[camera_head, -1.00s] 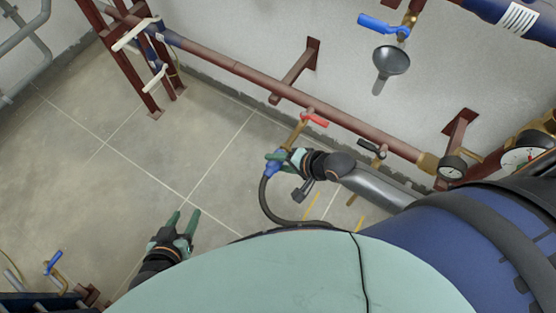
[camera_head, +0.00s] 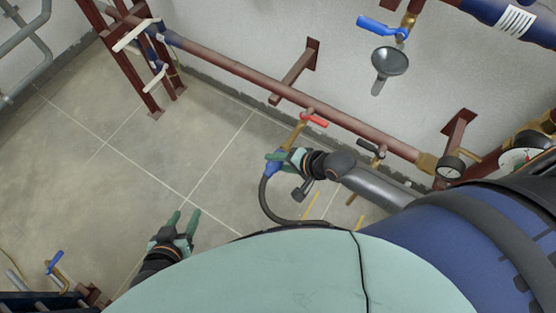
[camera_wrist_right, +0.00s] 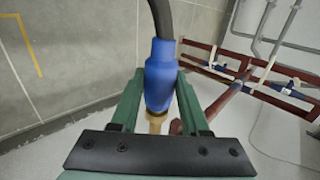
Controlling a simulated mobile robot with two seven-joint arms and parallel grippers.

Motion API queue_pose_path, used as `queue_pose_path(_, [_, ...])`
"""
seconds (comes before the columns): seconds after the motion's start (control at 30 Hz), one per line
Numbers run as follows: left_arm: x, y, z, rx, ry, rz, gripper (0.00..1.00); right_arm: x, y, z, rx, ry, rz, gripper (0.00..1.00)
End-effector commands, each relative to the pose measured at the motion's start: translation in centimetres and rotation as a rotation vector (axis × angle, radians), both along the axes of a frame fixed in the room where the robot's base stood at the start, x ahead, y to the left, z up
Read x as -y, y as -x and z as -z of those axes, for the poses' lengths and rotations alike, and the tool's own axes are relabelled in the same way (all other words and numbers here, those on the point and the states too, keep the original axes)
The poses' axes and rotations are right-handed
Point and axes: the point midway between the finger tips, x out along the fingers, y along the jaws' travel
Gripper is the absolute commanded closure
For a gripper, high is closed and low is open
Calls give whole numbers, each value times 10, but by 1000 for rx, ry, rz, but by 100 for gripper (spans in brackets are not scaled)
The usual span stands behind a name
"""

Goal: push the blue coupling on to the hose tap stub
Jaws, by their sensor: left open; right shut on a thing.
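The blue coupling (camera_head: 272,167) is at the end of a dark hose (camera_head: 264,200). My right gripper (camera_head: 276,158) is shut on it. In the right wrist view the blue coupling (camera_wrist_right: 159,76) sits between the green fingers, with the hose leading away at the top. A brass piece (camera_wrist_right: 156,122) shows directly below the coupling there, in line with it; I cannot tell how far the coupling is over it. In the head view the brass stub (camera_head: 296,133) runs from the red-handled tap (camera_head: 314,120) down to the coupling. My left gripper (camera_head: 184,219) is open and empty above the floor.
A brown pipe (camera_head: 250,76) runs along the wall above the tap. A grey funnel (camera_head: 390,62) is on the wall. The tiled floor (camera_head: 80,170) at left is clear.

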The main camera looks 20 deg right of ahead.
Motion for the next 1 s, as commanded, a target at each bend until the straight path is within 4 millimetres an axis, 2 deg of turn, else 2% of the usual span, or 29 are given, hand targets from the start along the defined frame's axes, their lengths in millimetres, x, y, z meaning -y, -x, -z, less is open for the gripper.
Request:
queue_pose_path(0.03, [0, 0, 1, 0, 0, 0, 50, 14, -10, -1, 18, 23, 17, 100])
queue_pose_path(1.0, [0, 0, -6, 2, 1, 0, 50, 17, -12, -1, 20, 22, 18, 100])
